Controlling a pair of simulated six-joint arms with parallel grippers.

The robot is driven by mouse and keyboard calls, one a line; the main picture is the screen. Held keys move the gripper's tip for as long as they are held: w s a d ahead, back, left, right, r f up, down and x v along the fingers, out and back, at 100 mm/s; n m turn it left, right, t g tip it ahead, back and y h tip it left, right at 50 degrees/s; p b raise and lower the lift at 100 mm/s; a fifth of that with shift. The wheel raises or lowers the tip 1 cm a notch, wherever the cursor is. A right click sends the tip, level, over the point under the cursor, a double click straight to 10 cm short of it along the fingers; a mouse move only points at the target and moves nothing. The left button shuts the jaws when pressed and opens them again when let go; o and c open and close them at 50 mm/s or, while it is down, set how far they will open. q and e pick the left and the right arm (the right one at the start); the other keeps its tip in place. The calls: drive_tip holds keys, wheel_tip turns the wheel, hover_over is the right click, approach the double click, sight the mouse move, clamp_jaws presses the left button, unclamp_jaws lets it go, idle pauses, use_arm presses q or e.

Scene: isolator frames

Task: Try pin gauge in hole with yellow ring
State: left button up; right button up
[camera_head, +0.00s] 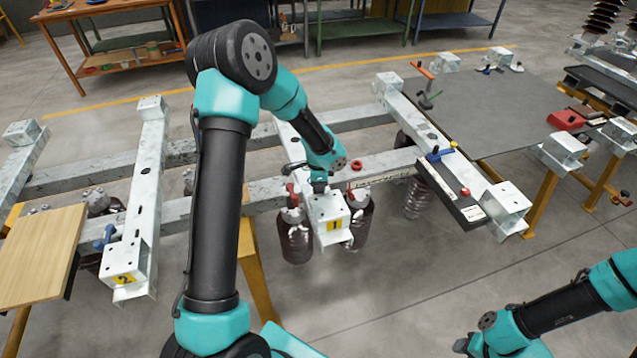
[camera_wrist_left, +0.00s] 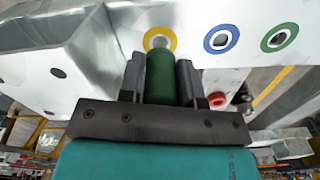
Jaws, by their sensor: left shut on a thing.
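My left gripper (camera_wrist_left: 161,72) is shut on the green handle of a pin gauge (camera_wrist_left: 159,86), which sits upright between the fingers in the left wrist view. The handle's far end is right at the hole with the yellow ring (camera_wrist_left: 160,38) in a pale metal plate and overlaps the ring's lower edge. The pin itself is hidden, so I cannot tell whether it is in the hole. In the head view my left gripper (camera_head: 319,187) is above the bracket with the yellow label 1 (camera_head: 328,228).
Right of the yellow ring are a blue-ringed hole (camera_wrist_left: 221,38) and a green-ringed hole (camera_wrist_left: 280,37). A red part (camera_wrist_left: 217,100) is close to the right finger. A dark tray (camera_head: 452,190) lies on the frame at right. A wooden board (camera_head: 40,250) is at left.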

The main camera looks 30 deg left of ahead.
use_arm(q)
drive_tip(key=shift+f, duration=1.3)
idle(0.9)
drive_tip(key=shift+r, duration=0.1)
idle(0.4)
drive_tip(key=shift+r, duration=3.65)
